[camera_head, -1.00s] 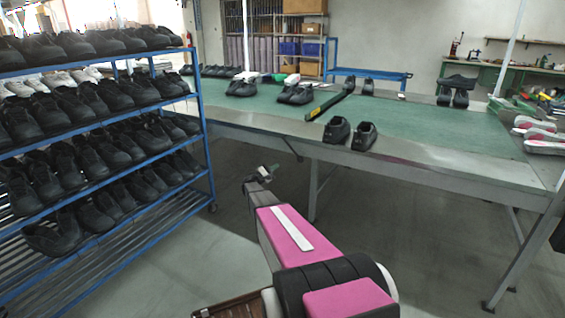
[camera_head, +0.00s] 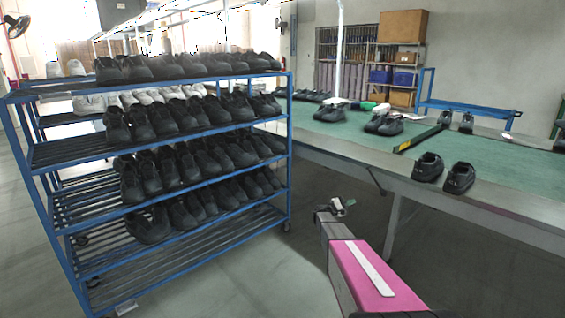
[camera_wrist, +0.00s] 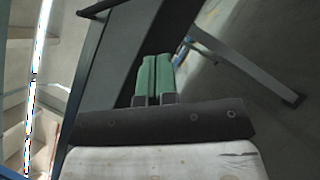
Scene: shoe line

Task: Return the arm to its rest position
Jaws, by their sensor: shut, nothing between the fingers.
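My gripper (camera_head: 340,207) is at the end of my pink and grey arm, low in front of the table and right of the shoe rack in the head view. In the wrist view its two green fingertips (camera_wrist: 154,78) are together with nothing between them. The gripper touches no shoe. Behind the fingers in the wrist view are a dark grey surface and a table leg over the floor.
A blue rack (camera_head: 75,277) with several shelves of black and white shoes stands at the left. A green-topped table (camera_head: 345,135) with several black shoes (camera_head: 443,172) runs across the right. Bare floor (camera_head: 225,295) shows between rack and arm.

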